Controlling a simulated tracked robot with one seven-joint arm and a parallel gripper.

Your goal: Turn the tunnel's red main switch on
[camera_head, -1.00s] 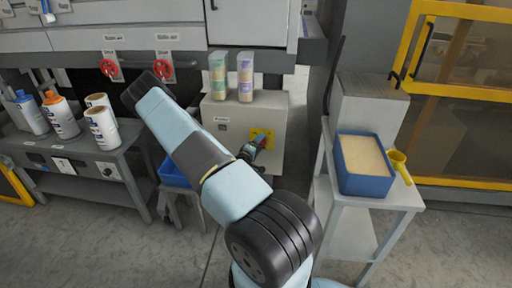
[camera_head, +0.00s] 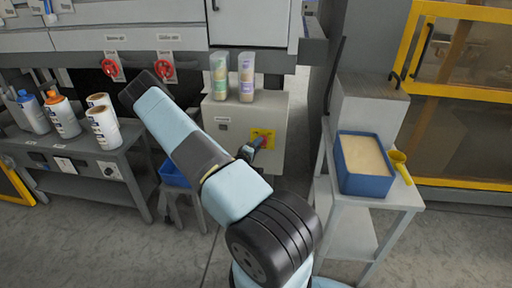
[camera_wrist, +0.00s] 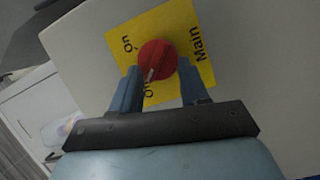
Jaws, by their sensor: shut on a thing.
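The red main switch (camera_wrist: 157,58) is a round knob on a yellow plate (camera_wrist: 122,35) lettered "Main", with "On" and "Off" marks. The plate, seen tilted in the wrist view, is fixed to the front of a light grey box (camera_head: 222,140). My gripper (camera_wrist: 159,72) has one blue finger on each side of the knob and is shut on it. A pale mark on the knob points down towards the "Off" lettering, which a finger partly covers. In the head view my gripper (camera_head: 259,143) meets the yellow plate (camera_head: 268,134) and hides much of the knob.
Two clear tubes (camera_head: 232,78) stand on the box. A side table (camera_head: 397,194) at the right holds a blue tub (camera_head: 364,184) and a yellow scoop (camera_head: 399,164). A bench (camera_head: 120,152) with bottles and rolls stands left. Red handwheels (camera_head: 165,72) hang above it.

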